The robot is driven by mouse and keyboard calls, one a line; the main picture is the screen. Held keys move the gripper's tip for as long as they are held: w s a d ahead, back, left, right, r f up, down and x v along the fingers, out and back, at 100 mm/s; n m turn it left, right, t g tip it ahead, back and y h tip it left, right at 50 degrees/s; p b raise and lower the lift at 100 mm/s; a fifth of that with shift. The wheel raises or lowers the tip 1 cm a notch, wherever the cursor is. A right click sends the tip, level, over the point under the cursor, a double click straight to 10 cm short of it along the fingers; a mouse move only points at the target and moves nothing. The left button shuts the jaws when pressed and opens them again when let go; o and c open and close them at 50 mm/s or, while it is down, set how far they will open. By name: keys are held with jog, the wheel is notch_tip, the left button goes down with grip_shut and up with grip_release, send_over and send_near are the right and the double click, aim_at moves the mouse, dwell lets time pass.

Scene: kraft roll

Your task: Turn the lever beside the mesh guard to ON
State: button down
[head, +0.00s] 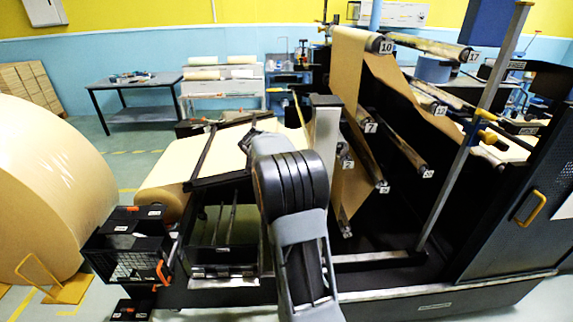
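A black box-shaped guard with a mesh front (130,265) sits at the lower left of the machine. A small orange lever (161,272) stands at its right side. Its ON and OFF marks are too small to read, so I cannot tell its setting. My arm rises from the bottom centre and bends in the middle of the view, right of the guard and lever and apart from them. My gripper's fingers do not show; the arm itself hides what lies behind it.
A large kraft roll (45,190) stands at the far left, with a yellow floor bracket (68,287) beside it. Numbered rollers carry brown paper (352,90) at centre right. A dark cabinet door with a yellow handle (531,207) is at the right. A table (135,82) stands behind.

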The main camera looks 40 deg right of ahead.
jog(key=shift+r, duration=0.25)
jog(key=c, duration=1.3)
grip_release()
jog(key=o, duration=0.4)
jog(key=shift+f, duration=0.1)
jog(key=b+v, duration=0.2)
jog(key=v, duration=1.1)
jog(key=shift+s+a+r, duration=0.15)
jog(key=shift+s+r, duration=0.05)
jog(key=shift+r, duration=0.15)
